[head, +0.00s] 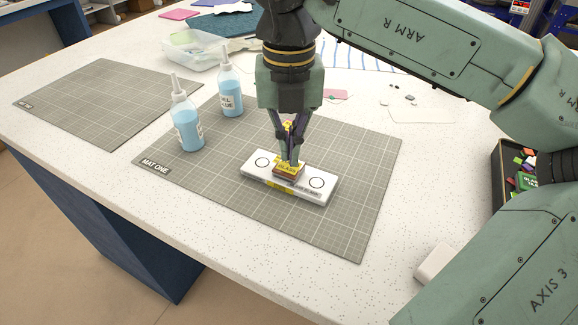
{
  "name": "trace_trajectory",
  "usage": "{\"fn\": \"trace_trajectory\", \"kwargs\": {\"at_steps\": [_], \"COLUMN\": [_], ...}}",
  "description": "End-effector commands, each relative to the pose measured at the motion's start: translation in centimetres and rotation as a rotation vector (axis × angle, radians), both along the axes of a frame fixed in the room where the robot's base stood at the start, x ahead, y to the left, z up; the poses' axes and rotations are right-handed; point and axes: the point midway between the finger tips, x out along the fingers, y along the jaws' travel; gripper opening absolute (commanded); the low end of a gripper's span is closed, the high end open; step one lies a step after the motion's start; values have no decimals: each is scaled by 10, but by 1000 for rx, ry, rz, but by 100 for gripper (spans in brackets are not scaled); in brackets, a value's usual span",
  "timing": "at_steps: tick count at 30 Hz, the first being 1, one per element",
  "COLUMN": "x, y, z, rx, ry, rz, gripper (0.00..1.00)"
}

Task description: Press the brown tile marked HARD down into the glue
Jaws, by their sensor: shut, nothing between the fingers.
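A small tile (288,172) with a yellow top label and brown-red sides lies on a white block (318,193) on the grey mat. Its lettering is partly covered by my fingers and too small to read surely; I cannot confirm HARD. My gripper (288,160) points straight down with its fingers shut, the tips at the tile's top. I cannot tell whether they touch it or hover just above. The block has a black circle on each side of the tile. Any glue under the tile is hidden.
Two blue glue bottles (186,122) (230,88) stand at the left of the mat marked MAT ONE (350,225). Another grey mat (85,100) lies empty at far left. A clear tub (190,48) stands behind. A dark box of colored pieces (512,168) is at right.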

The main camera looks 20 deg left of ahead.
Motion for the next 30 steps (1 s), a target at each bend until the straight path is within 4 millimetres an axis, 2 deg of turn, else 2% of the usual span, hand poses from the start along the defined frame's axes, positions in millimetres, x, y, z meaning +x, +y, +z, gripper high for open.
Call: {"fn": "trace_trajectory", "kwargs": {"at_steps": [30], "x": [0], "y": [0], "z": [-9], "rx": [0], "ry": [0], "rz": [0], "gripper": [0]}}
